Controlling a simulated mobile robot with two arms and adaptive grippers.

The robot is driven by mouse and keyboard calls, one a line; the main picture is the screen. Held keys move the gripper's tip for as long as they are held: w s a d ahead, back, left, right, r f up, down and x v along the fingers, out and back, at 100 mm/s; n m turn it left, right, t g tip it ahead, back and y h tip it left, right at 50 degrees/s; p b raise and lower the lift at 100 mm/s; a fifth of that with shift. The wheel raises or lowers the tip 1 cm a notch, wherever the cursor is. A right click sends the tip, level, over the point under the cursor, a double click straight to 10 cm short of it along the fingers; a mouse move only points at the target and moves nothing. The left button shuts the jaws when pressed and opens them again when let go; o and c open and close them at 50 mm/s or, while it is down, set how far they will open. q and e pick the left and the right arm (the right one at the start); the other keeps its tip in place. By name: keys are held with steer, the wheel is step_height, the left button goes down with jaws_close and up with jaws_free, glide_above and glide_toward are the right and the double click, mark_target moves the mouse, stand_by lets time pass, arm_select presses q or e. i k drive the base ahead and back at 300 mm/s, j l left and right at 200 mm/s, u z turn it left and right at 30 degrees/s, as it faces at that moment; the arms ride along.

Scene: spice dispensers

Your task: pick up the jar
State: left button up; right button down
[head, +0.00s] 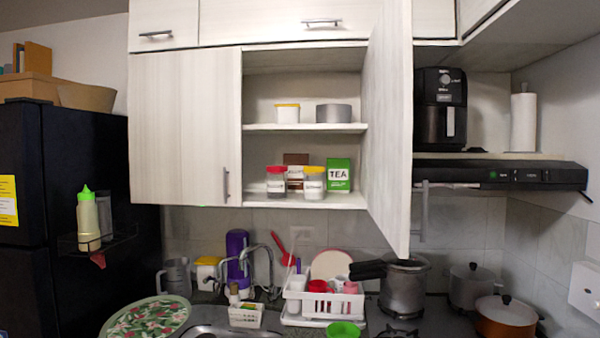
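An open wall cabinet holds two jars on its lower shelf (340,201). One jar with a red lid (277,187) stands at the left, with dark contents low in its clear body. One jar with a yellow lid (314,187) stands to its right, with pale contents or a pale label. Both are upright, and the picture does not show which one the task means. A brown and white packet (296,160) stands behind and between them. A green tea box (339,175) stands right of the yellow-lidded jar. Neither of my grippers shows in the head view.
The open cabinet door (388,125) sticks out at the right of the shelves. A yellow-lidded white container (287,114) and a grey tin (334,113) stand on the upper shelf. Below are a faucet (275,262), a dish rack (322,304) and a pressure cooker (404,288).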

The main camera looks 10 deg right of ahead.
mark_target(313, 182)
steer(key=z, duration=0.55)
steer(key=i+j+z, duration=0.25)
steer(key=j+z, duration=0.2)
steer(key=j, duration=0.2)
steer(key=i+j+z, duration=0.25)
steer(key=j+z, duration=0.2)
steer(key=j, duration=0.25)
